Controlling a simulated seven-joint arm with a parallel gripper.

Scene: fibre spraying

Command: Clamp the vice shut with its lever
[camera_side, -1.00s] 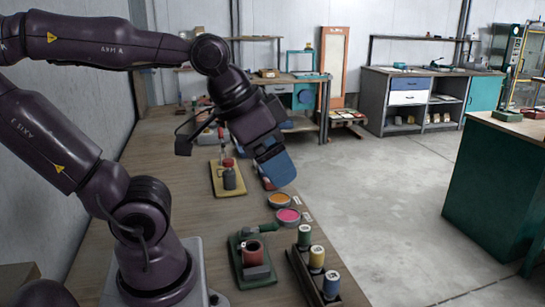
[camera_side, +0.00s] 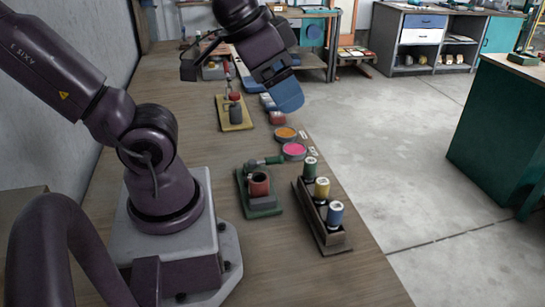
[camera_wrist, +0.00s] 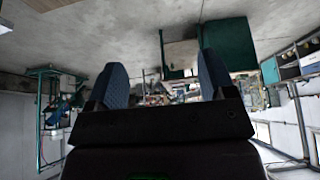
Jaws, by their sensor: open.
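My gripper (camera_side: 286,97) hangs above the bench's right edge, apart from the things on it. In the wrist view its two blue fingers (camera_wrist: 163,80) stand wide apart with nothing between them. A green-based fixture (camera_side: 259,193) stands nearest my base, with a red-brown cylinder, a grey block and a green-handled lever (camera_side: 268,161) lying about level behind the cylinder. A yellow-based fixture (camera_side: 234,113) farther back carries a dark grey piece and an upright red-handled lever (camera_side: 227,71). I cannot tell for sure which fixture is the vice. The wrist view shows neither fixture.
A dark rack (camera_side: 328,235) with green, yellow and blue-sided spools stands right of the green fixture. An orange dish (camera_side: 285,133) and a pink dish (camera_side: 293,151) sit behind it. Blue and red items lie beside the yellow fixture. The bench (camera_side: 345,279) is bare at the front.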

